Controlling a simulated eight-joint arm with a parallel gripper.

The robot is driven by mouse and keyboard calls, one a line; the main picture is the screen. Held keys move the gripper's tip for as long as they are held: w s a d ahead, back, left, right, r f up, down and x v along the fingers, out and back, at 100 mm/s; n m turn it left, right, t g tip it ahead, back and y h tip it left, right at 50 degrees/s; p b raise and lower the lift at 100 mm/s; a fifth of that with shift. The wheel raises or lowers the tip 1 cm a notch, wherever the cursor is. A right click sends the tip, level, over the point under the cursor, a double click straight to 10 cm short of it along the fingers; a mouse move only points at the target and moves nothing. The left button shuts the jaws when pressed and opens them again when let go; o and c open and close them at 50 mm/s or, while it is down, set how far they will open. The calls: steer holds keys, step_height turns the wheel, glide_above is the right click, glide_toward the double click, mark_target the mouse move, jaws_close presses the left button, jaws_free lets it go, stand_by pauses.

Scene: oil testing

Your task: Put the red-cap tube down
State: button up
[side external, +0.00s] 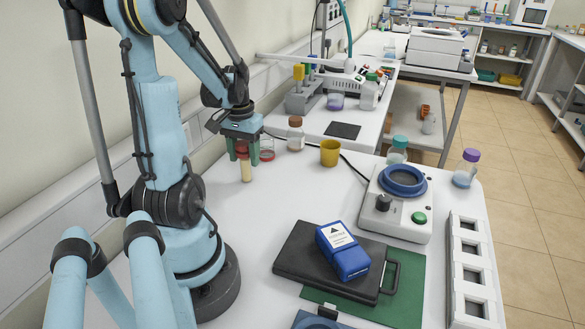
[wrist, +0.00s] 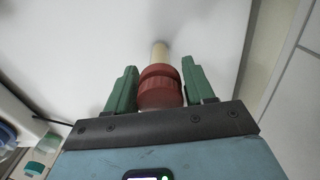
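The red-cap tube (side external: 246,173) is upright with a pale body, below my wrist on the left part of the white table in the side view. My gripper (side external: 243,154) has green fingers on both sides of its red cap. The pale tube body points away toward the white surface. I cannot tell whether the tube's bottom touches the table.
A clear jar with a red base (side external: 267,150), a brown-capped bottle (side external: 295,134) and a yellow cup (side external: 330,153) stand right of the tube. A black case (side external: 300,262) bears a blue box (side external: 343,250). The table in front of the tube is bare.

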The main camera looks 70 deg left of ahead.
steer(key=shift+o, duration=1.1)
steer(key=shift+r, duration=0.1)
step_height(320, 180, up, 12)
steer(key=shift+f, duration=0.1)
steer(key=shift+w+d, duration=0.2)
steer(key=w+d+f+m+t, duration=0.1)
steer(key=w+d+m+t, duration=0.2)
steer(key=d, duration=1)
steer(key=w+d+f+m+t, duration=0.2)
steer(key=w+d+m+t, duration=0.2)
steer(key=d, duration=1)
steer(key=w+m, duration=0.2)
steer(key=w, duration=0.2)
steer(key=shift+w+f, duration=0.15)
steer(key=shift+f, duration=0.1)
